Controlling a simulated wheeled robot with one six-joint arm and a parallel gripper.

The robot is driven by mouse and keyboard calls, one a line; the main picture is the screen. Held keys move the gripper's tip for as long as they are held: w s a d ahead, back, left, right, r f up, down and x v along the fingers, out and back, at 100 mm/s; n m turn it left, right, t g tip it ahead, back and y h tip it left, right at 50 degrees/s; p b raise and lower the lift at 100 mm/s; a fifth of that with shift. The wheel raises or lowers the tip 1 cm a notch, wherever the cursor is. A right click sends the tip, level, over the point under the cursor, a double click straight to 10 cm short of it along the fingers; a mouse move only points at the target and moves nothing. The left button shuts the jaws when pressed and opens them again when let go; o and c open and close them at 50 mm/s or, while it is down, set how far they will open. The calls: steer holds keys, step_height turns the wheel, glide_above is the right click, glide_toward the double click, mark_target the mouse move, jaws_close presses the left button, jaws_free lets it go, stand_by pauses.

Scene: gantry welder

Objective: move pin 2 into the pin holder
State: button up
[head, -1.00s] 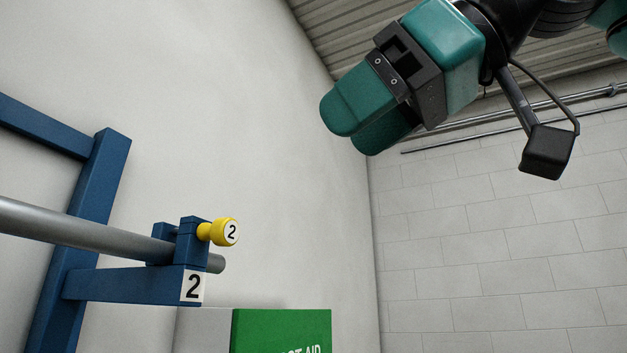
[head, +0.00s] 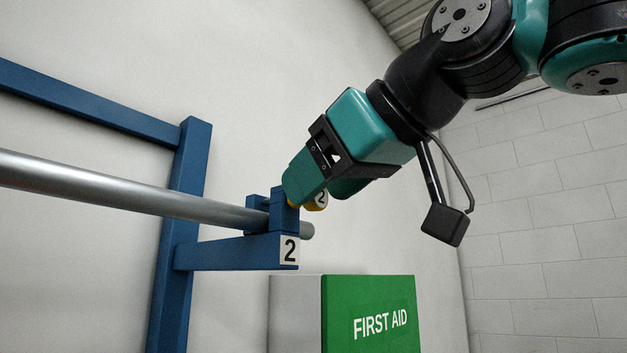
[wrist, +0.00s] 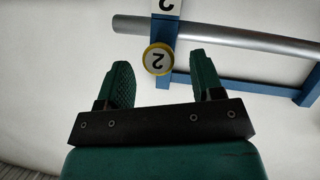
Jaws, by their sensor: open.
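No pin holder can be made out in these views.
A grey metal bar (head: 130,188) rests along the blue rack frame (head: 178,230) and ends past the bracket. A green and white first aid box (head: 368,312) is below the bracket. A pale wall stands behind the rack; the space right of the box is open.

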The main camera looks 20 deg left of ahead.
steer(key=shift+x, duration=1.05)
steer(key=c, duration=1.1)
steer(key=shift+s+d+r+b, duration=0.1)
steer(key=shift+s+d+b, duration=0.25)
steer(key=shift+d, duration=0.5)
steer(key=shift+s+d+f+b, duration=0.1)
steer(key=shift+s+d+b, duration=0.2)
steer(key=shift+d, duration=0.6)
steer(key=shift+s+d+r+b, duration=0.1)
steer(key=shift+s+d+b, duration=0.25)
steer(key=shift+d, duration=0.5)
steer(key=shift+s+d, duration=0.45)
steer(key=shift+d, duration=0.35)
